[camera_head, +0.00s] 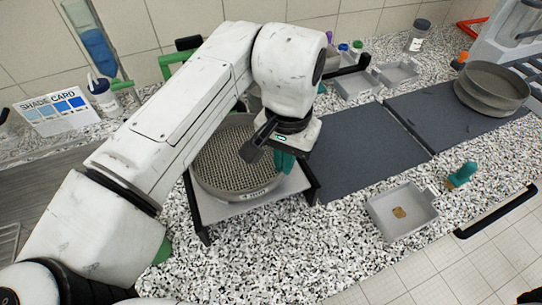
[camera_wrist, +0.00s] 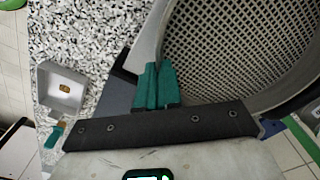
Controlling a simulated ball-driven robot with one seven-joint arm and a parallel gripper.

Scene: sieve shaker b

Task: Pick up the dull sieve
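A round grey mesh sieve (camera_head: 225,168) with a dull wall and a small label sits on a grey stand with dark legs, partly hidden by my arm. It fills the upper right of the wrist view (camera_wrist: 240,45). My gripper (camera_head: 285,162) is at the sieve's right rim in the head view. In the wrist view, the teal fingers (camera_wrist: 157,88) are close together, with the sieve's thin wall running down between them. A second round grey sieve (camera_head: 492,88) stands at the far right; its mesh is not clearly visible.
A grey tray with a small brown piece (camera_head: 400,212) stands at the front right, near a teal object (camera_head: 461,175). Dark mats (camera_head: 365,150) lie right of the stand. Small trays (camera_head: 355,85) and bottles stand behind. A shade card (camera_head: 55,112) is at left.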

